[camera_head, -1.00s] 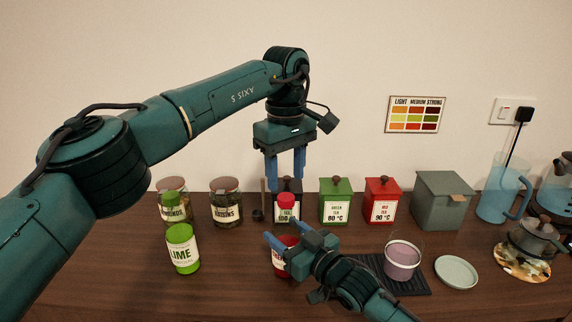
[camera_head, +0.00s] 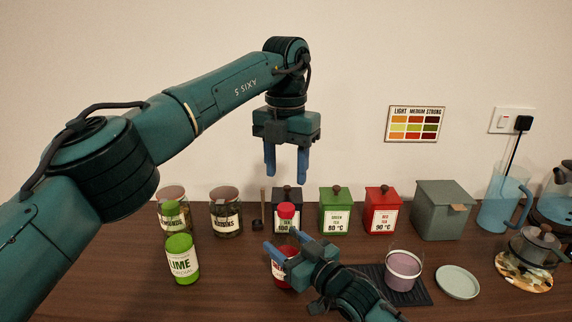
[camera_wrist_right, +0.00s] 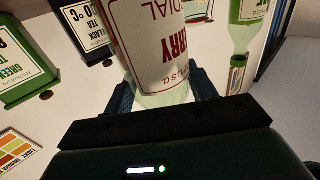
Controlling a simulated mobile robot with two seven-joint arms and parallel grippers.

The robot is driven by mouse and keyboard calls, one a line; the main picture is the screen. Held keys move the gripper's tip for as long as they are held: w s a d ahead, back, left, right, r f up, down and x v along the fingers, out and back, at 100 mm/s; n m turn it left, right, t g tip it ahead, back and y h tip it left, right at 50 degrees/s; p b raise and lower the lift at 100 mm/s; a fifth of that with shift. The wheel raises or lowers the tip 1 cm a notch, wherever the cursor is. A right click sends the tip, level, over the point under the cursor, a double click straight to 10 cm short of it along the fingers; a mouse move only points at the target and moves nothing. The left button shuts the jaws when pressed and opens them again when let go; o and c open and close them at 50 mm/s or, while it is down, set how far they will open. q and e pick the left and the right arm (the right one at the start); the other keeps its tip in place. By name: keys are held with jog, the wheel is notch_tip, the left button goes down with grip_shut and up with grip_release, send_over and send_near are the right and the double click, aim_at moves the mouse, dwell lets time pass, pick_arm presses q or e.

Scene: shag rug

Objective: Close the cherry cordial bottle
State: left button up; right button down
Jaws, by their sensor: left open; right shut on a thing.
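The cherry cordial bottle (camera_head: 280,271) stands on the wooden counter in the head view, red with a white label. A red cap (camera_head: 286,211) shows above it; I cannot tell whether it is seated, as my gripper hides the part between. My right gripper (camera_head: 279,243) is shut around the bottle. In the right wrist view the bottle (camera_wrist_right: 160,45) is between the fingers, its label upside down. My left gripper (camera_head: 286,180) is open and empty, pointing down above the red cap and apart from it.
A lime cordial bottle (camera_head: 182,260) stands to the left. Two jars, a black tea tin (camera_head: 293,196), a green tin (camera_head: 335,209) and a red tin (camera_head: 382,209) line the back. A lilac cup (camera_head: 403,270) on a dark mat and a pale plate (camera_head: 457,282) are to the right.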

aim_at(286, 207)
pick_arm(q)
jog(key=shift+r+n, duration=0.1)
jog(key=shift+n, duration=0.6)
jog(key=shift+f, duration=4.05)
jog(key=shift+c, duration=0.6)
jog(key=c, duration=0.9)
jog(key=o, duration=1.2)
jog(key=shift+c, duration=0.2)
notch_tip(286, 207, up, 12)
